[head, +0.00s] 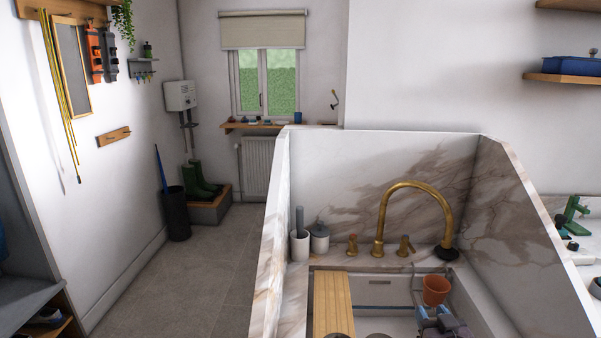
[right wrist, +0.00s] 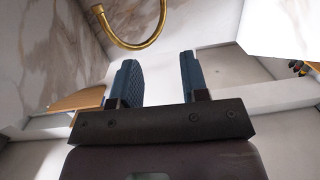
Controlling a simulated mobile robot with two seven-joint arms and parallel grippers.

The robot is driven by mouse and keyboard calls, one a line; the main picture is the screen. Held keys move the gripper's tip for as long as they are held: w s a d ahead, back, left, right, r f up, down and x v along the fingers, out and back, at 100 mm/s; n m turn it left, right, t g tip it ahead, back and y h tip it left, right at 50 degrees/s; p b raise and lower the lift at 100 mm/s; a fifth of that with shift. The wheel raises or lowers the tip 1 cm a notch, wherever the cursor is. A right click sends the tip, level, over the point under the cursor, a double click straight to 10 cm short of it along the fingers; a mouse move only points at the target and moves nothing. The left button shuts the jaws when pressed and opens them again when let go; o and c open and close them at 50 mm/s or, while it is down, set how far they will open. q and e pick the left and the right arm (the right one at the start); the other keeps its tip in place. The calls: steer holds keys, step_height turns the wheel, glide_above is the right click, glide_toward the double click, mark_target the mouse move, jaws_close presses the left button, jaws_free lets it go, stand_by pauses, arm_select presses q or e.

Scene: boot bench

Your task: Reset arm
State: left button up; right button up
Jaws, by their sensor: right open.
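My right gripper (head: 432,314) is low over the sink in the head view, at the lower right. In the right wrist view its two blue fingers (right wrist: 158,76) stand apart with nothing between them. A terracotta pot (head: 435,290) shows just beyond the fingers in the head view. I cannot tell whether they touch it; the pot does not show in the right wrist view. My left gripper is not in view.
The marble-walled sink has a brass faucet (head: 379,222), which also arches above the fingers in the wrist view (right wrist: 135,42). A wooden board (head: 333,304) lies across the sink's left side. Marble walls (head: 545,250) rise around it. Open floor (head: 190,290) lies to the left.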

steer(key=s+a+f+g+b, duration=0.1)
steer(key=s+f+g+b, duration=0.1)
steer(key=s+f, duration=0.9)
steer(key=s+f+n+g+b, duration=0.1)
steer(key=s+f+g+b, duration=0.2)
steer(key=s+f, duration=0.9)
steer(key=s, duration=0.6)
steer(key=shift+a+f+g+b, duration=0.15)
steer(key=shift+a+g+b, duration=0.15)
steer(key=shift+a+b, duration=0.1)
